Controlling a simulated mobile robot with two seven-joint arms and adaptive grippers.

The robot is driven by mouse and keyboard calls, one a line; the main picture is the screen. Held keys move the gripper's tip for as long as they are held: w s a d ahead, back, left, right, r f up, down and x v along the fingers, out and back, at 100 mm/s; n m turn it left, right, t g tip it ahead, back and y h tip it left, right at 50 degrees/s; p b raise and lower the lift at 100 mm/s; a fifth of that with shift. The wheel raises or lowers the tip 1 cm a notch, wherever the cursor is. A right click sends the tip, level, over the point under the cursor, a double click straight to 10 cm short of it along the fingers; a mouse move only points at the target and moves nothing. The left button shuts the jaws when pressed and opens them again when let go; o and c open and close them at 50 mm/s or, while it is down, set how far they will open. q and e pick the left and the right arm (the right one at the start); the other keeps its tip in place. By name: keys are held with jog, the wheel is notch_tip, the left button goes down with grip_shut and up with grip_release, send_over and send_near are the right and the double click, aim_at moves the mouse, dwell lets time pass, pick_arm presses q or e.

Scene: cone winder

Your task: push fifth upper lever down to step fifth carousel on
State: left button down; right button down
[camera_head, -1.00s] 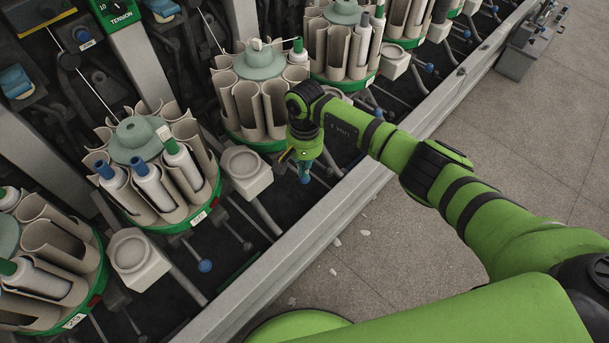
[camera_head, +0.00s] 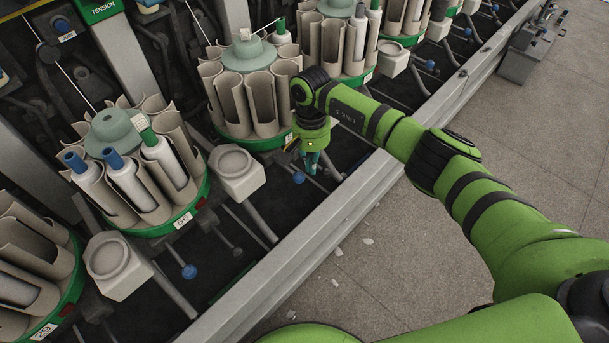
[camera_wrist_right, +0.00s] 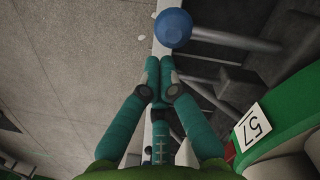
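My right gripper (camera_head: 312,164) hangs at the lower right of the carousel with beige compartments and a green rim (camera_head: 250,95). In the wrist view its teal fingers (camera_wrist_right: 159,72) are together at the tips, with nothing between them. A lever with a blue ball knob (camera_head: 298,177) shows just below and left of the fingertips in the head view. In the wrist view a large blue knob on a grey rod (camera_wrist_right: 173,27) lies just beyond the fingertips. I cannot tell whether they touch. A white label reading 57 (camera_wrist_right: 253,126) sits on the green rim there. My left gripper is out of view.
Another carousel (camera_head: 135,170) with several bobbins stands to the left, with a blue knob (camera_head: 189,271) below it. A cream pedestal (camera_head: 236,172) stands between the carousels. A long grey rail (camera_head: 330,212) runs along the machine's front. The floor beyond is mostly clear.

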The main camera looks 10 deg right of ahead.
jog(key=shift+w+a+r+t, duration=0.15)
jog(key=shift+w+a+r, duration=0.15)
jog(key=shift+a, duration=0.25)
jog(key=shift+w+a+r+t, duration=0.2)
jog(key=shift+a+r, duration=0.15)
jog(key=shift+a, duration=0.15)
notch_tip(320, 180, up, 7)
jog(key=d, duration=0.2)
jog(key=shift+d+f, duration=0.2)
jog(key=shift+d, duration=0.1)
jog(key=shift+s, duration=0.1)
jog(key=s+d+p, duration=0.4)
jog(key=s+d, duration=0.3)
jog(key=s, duration=0.4)
jog(key=shift+s+d, duration=0.2)
jog(key=shift+s, duration=0.1)
